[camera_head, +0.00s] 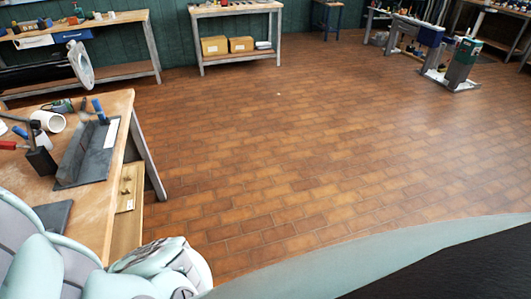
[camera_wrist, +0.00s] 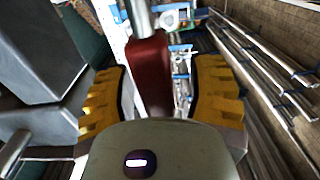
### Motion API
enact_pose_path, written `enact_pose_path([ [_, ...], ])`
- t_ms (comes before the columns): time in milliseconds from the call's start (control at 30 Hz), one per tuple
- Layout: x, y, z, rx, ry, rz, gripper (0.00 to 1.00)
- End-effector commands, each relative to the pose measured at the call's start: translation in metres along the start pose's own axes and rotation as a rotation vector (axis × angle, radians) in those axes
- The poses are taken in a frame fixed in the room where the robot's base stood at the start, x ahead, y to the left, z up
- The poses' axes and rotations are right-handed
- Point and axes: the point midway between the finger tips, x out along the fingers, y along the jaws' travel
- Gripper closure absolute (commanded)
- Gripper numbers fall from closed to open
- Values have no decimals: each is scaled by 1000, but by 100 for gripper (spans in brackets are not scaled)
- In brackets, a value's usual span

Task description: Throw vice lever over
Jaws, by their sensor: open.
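In the wrist view, a dark red grip (camera_wrist: 150,78) on a bare metal rod stands between my fingers; it looks like the vice lever. My gripper (camera_wrist: 158,75) is open, with one yellow ridged finger on each side of the grip. Gaps show on both sides, wider on the right. The lower end of the grip is hidden behind my gripper's housing. A large dark grey block (camera_wrist: 45,50) fills the left side, perhaps the vice body. In the head view my gripper is not seen, and I cannot make out the vice for sure.
In the wrist view, long metal bars (camera_wrist: 265,65) run down the right side. In the head view, a wooden bench (camera_head: 85,205) at left holds a dark angled plate (camera_head: 85,152), a white cup (camera_head: 48,120) and tools. The tiled floor (camera_head: 290,140) is clear.

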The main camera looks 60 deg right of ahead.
Motion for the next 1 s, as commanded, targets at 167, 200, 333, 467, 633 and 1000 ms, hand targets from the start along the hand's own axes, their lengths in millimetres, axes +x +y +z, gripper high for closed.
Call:
enact_pose_path([
  [167, 0, 0, 0, 0, -1, -1, 45],
  [200, 0, 0, 0, 0, 0, -1, 45],
  [333, 0, 0, 0, 0, -1, -1, 46],
  [467, 0, 0, 0, 0, 0, -1, 60],
  [633, 0, 0, 0, 0, 0, -1, 77],
  [1000, 0, 0, 0, 0, 0, 0, 100],
])
